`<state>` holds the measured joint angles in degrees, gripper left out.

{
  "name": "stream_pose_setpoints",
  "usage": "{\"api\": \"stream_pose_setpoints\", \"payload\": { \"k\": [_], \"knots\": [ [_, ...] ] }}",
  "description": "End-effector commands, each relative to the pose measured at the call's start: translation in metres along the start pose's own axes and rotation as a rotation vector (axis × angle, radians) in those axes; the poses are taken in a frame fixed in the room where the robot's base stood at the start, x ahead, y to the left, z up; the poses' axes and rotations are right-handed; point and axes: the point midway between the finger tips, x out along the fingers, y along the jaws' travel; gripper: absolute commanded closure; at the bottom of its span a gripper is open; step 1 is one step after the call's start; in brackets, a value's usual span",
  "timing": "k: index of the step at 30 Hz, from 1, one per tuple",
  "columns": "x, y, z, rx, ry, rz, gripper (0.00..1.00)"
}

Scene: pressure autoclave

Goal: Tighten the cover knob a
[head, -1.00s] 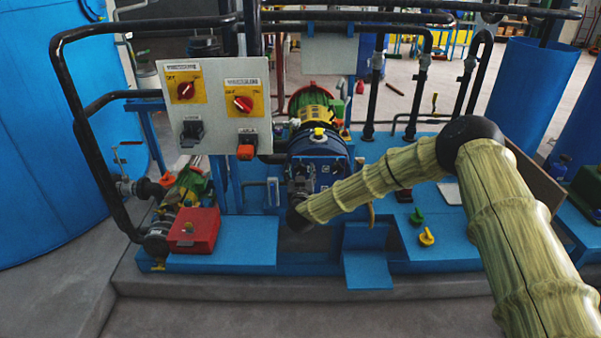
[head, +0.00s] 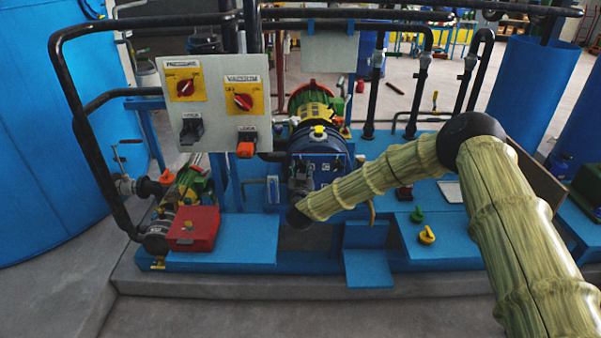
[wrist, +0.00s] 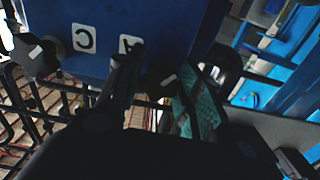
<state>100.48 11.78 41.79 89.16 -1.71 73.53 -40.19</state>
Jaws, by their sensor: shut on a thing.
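The blue cover (wrist: 165,22) fills the upper middle of the wrist view, with white labels C and A, the A partly hidden by a finger. Cover knob a (wrist: 160,78) is a dark knob with a white mark, just below label A. My gripper (wrist: 155,92) has one finger on each side of this knob and is shut on it. Another dark knob (wrist: 36,56) with a white mark sits left of label C. In the head view my gripper (head: 301,180) is at the front of the blue vessel (head: 325,140), and it hides the knob there.
A panel with red selector switches (head: 215,105) stands left of the vessel. A red box (head: 194,229) sits on the blue base at the lower left. Dark pipes (head: 85,130) frame the left side. A yellow valve handle (head: 427,236) is on the right of the base.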

Motion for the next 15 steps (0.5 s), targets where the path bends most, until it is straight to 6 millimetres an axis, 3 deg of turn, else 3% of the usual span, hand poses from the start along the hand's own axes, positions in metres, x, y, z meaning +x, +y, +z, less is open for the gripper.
{"api": "stream_pose_setpoints", "payload": {
  "k": [15],
  "knots": [
    [0.0003,-0.0010,0.0037,0.434,0.002,0.001,0.87]
  ]
}}
